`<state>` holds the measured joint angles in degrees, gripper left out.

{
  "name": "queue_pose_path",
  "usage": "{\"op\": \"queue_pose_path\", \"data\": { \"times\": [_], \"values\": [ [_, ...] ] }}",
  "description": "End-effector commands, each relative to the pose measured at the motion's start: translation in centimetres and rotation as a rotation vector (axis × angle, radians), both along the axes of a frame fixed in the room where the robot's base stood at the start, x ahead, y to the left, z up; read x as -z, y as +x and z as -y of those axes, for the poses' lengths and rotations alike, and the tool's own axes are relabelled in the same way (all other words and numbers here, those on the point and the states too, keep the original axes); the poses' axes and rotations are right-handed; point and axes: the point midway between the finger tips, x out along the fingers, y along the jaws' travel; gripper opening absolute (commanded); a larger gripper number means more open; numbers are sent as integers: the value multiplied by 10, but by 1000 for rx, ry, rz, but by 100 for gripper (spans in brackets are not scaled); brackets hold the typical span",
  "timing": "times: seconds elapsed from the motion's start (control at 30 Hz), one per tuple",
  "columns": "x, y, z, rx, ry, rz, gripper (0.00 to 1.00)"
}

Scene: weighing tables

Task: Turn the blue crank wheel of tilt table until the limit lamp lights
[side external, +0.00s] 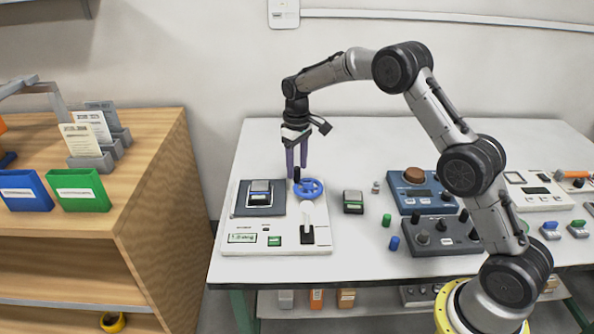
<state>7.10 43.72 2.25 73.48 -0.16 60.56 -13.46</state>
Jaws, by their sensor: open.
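The tilt table (232,222) is a white base unit at the left of the white table. A dark plate (243,207) with a small grey and black block (260,190) is at its back left. The blue crank wheel (312,188) is at its back right, with a dark knob (297,175) at its upper left rim. My gripper (297,170) points down, fingers apart, over the wheel's left edge by the knob. I cannot tell whether the fingers touch it. I cannot make out a lit limit lamp.
A dark green-topped block (353,201) stands right of the tilt table. Small green (386,220) and blue (394,243) pieces lie beyond it. The back of the table is clear.

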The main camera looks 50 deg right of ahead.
Motion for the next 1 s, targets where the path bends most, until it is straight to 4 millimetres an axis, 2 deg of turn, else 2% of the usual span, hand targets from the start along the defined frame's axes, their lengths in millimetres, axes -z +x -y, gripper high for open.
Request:
{"op": "queue_pose_path", "data": {
  "times": [0.2,0.53,0.83,0.87,1.0],
  "values": [
    [19,0,0,0,0,-1,57],
    [22,0,0,0,0,0,57],
    [21,0,0,0,0,1,3],
    [21,0,0,0,0,1,0],
    [21,0,0,0,0,1,0]
  ]
}}
